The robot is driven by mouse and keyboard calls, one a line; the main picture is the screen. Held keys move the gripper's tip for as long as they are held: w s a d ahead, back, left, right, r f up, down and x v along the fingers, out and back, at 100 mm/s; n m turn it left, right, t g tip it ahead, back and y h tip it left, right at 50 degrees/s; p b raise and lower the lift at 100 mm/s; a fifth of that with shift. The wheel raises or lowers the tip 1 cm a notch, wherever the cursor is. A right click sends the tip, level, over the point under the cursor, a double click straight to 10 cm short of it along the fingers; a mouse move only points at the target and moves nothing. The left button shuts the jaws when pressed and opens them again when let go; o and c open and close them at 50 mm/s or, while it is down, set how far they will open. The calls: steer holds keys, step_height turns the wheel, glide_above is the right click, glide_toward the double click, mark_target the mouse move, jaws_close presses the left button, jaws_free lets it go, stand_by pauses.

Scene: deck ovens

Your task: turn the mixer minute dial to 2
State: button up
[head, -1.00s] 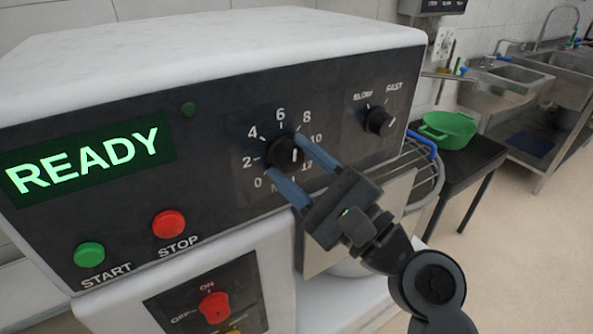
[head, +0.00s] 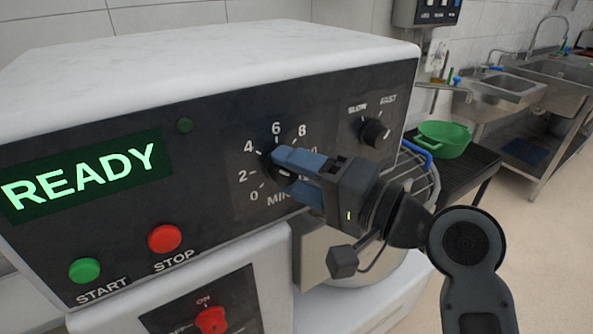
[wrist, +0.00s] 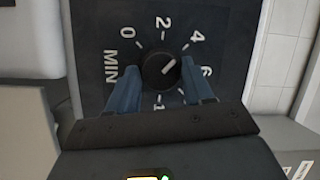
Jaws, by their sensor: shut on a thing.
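The mixer minute dial (head: 270,166) is a round black knob on the dark control panel, ringed by white numbers. In the head view my fingers cover part of it and its right-hand numbers. My gripper (head: 281,170) has its two blue fingers on either side of the knob and is shut on it. In the wrist view the dial (wrist: 155,73) sits between the fingertips of my gripper (wrist: 160,68). Its white line slants up and right there, roughly toward the 4 mark. The 2 stands at the top of the dial in that view.
A smaller SLOW/FAST knob (head: 374,132) is right of the dial. A green START button (head: 85,270), a red STOP button (head: 165,238) and a READY display (head: 85,178) are left. A green bowl (head: 445,138) stands on a dark table at right.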

steer(key=shift+s+a+r+n+h+p, duration=0.2)
steer(key=shift+n+h+p, duration=0.45)
steer(key=shift+n, duration=1)
steer(key=shift+w+d+r+n+h+p, duration=0.1)
steer(key=shift+r+n+h+p, duration=0.25)
steer(key=shift+n+h, duration=0.9)
steer(key=shift+a+f+n+g+y, duration=0.1)
steer(key=shift+n+g+y, duration=0.2)
steer(key=shift+n, duration=0.3)
steer(key=o, duration=0.9)
steer(key=shift+f, duration=0.1)
